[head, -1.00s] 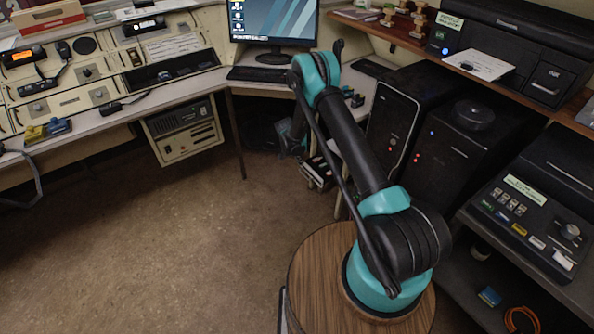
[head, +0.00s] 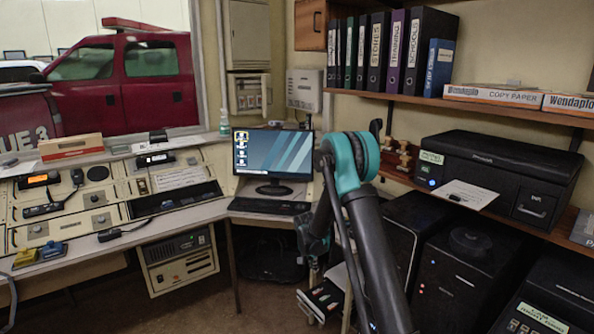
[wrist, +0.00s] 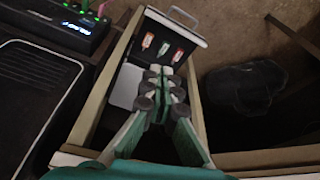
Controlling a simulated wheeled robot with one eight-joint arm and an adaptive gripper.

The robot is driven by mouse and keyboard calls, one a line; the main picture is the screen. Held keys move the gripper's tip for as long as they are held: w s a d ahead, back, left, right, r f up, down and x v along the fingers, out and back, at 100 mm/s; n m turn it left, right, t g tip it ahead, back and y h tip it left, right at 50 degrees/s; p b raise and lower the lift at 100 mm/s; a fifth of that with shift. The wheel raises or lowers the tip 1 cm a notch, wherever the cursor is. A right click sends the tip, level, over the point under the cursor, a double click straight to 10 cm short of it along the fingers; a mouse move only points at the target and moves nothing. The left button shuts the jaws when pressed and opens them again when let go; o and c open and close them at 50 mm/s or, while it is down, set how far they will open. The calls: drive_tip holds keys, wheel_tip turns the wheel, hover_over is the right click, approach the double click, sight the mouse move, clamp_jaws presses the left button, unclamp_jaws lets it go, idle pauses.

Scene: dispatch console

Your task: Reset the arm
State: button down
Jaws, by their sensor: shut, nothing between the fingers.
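My arm (head: 360,200) is black and teal and stands in front of the corner desk. Its elbow is raised and the forearm drops away behind it. My gripper (wrist: 162,78) points down and away in the wrist view, its fingers together with nothing between them. In the head view the gripper end is small and partly hidden by my own arm. Beyond the fingers is an open case (wrist: 176,28) with a handle and several coloured tags; I cannot tell whether the fingertips touch it.
A monitor (head: 273,155) and keyboard (head: 270,206) stand on the desk behind the arm. A radio console (head: 95,205) is at left. Black computer towers (head: 470,260) stand close at right, below a shelf with a printer (head: 500,170). A dark bag (wrist: 245,85) lies beside the wooden frame.

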drive_tip(key=s+d+r+n+y, duration=0.15)
drive_tip(key=s+d+r, duration=0.25)
drive_tip(key=s+r, duration=0.45)
drive_tip(key=s+d+r+n+h, duration=0.1)
drive_tip(key=s+d+r+n, duration=0.1)
drive_tip(key=s+d+r, duration=0.45)
drive_tip(key=s+d+n+t+y, duration=0.1)
drive_tip(key=s+n, duration=0.3)
drive_tip(key=s, duration=1.7)
drive_tip(key=shift+s+d+r+t, duration=0.25)
drive_tip(key=shift+s+d+t, duration=0.05)
drive_tip(key=shift+d+t, duration=0.1)
